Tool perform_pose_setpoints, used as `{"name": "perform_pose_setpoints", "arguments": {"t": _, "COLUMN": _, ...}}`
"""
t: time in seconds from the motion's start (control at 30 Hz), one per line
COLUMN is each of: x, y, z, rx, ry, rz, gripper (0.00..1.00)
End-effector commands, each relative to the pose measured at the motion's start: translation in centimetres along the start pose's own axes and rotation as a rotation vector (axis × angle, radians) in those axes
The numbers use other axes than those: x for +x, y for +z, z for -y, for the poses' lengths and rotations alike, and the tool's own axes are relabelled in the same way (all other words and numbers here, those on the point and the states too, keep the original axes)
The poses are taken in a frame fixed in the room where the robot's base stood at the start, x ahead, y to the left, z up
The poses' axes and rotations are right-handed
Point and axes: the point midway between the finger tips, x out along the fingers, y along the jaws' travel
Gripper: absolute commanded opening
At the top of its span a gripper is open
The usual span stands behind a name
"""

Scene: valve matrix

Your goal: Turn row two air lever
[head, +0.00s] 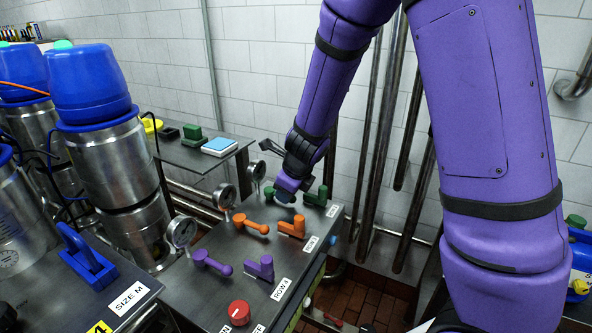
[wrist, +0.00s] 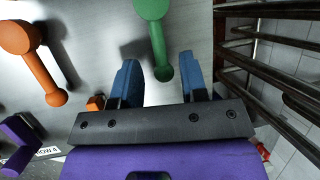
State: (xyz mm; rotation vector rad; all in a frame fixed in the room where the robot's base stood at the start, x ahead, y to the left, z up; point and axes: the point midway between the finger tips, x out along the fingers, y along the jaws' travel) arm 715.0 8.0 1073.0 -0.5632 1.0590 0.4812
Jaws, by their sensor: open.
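Two green levers sit in the far row of the grey panel (head: 238,262), whose row label I cannot read. The left green lever (head: 271,193) is partly hidden behind my gripper (head: 289,190). The right green lever (head: 317,195) is just right of it. In the wrist view, the round-ended green lever (wrist: 151,12) comes down from the top, and its ball end lies between the blue fingertips of my gripper (wrist: 161,82). My gripper is open, with a gap on both sides of the lever; whether a finger touches it I cannot tell.
Orange levers (head: 253,223) stand one row nearer, then purple levers (head: 213,263) and a red knob (head: 239,312). Pressure gauges (head: 182,231) line the panel's left side. Steel tanks (head: 115,165) stand left. Dark vertical pipes (head: 372,190) run behind the panel.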

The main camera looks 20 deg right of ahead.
Motion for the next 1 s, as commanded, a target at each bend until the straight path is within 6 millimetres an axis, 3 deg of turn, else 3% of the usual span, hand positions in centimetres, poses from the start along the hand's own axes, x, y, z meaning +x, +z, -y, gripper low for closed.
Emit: {"name": "perform_pose_setpoints", "arguments": {"t": 1.0, "x": -7.7, "y": 0.2, "z": -0.1, "rx": -0.002, "ry": 0.004, "rz": 0.004, "gripper": 0.40}}
